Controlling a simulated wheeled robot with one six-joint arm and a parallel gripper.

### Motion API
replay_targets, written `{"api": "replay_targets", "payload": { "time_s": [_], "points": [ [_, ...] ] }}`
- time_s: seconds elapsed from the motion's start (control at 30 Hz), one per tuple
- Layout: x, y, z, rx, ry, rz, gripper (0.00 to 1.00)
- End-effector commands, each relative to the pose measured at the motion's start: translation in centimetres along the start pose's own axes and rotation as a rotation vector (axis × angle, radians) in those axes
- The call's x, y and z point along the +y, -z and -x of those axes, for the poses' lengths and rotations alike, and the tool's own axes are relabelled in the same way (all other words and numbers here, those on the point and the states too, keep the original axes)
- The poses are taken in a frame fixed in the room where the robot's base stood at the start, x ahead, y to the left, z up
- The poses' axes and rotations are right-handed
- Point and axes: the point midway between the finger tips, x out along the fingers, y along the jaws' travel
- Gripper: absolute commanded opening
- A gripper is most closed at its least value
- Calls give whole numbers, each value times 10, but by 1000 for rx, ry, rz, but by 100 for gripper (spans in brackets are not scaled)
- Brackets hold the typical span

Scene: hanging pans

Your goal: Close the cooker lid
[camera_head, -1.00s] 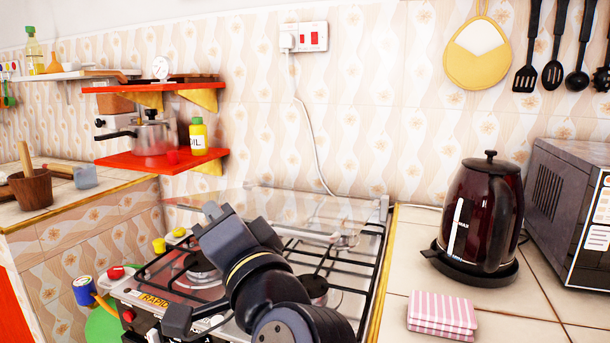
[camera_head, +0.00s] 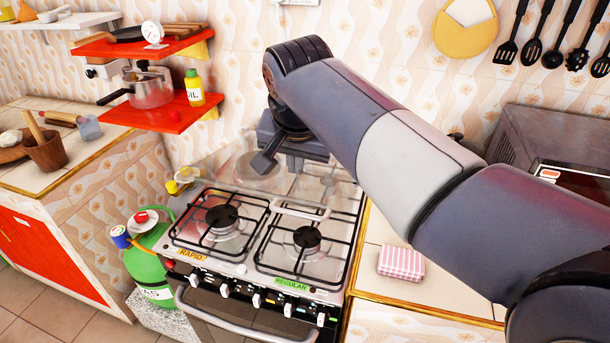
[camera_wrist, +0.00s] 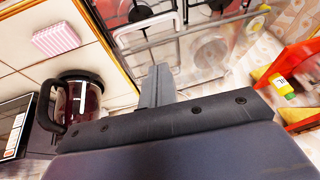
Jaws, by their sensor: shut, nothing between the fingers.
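The cooker (camera_head: 262,240) has two burners with black grates that show uncovered from the front. Its clear glass lid (camera_head: 235,172) stands raised at the back; its exact tilt is hard to read. A pale handle bar (camera_head: 300,209) shows at the rear of the grates, and it also shows in the wrist view (camera_wrist: 150,32). My gripper (camera_head: 265,162) is shut and empty, over the rear of the cooker by the glass. In the wrist view its shut fingers (camera_wrist: 156,85) overlap the lid glass (camera_wrist: 187,58). I cannot tell whether they touch it.
A pink striped cloth (camera_head: 401,264) lies on the right counter. The kettle (camera_wrist: 80,98) and microwave (camera_head: 560,150) stand behind it. Red shelves (camera_head: 160,112) with a pot and oil bottle jut out at left. A green gas cylinder (camera_head: 150,255) stands beside the cooker.

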Motion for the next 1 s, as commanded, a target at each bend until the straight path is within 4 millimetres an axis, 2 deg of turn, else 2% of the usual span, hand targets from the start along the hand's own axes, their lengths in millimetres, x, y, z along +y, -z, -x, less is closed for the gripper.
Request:
{"api": "replay_targets", "payload": {
  "time_s": [0.03,0.13,0.23,0.33,0.47,0.83,1.0],
  "points": [
    [10,9,14,-15,-52,-18,0],
    [27,14,22,-40,-128,-42,0],
    [35,15,24,-51,-164,-54,0],
    [38,14,18,-56,-173,-56,0],
    [41,12,-1,-57,-173,-56,0],
    [54,7,-78,-58,-171,-55,0],
    [54,-11,-92,-55,-168,-53,0]
  ]
}}
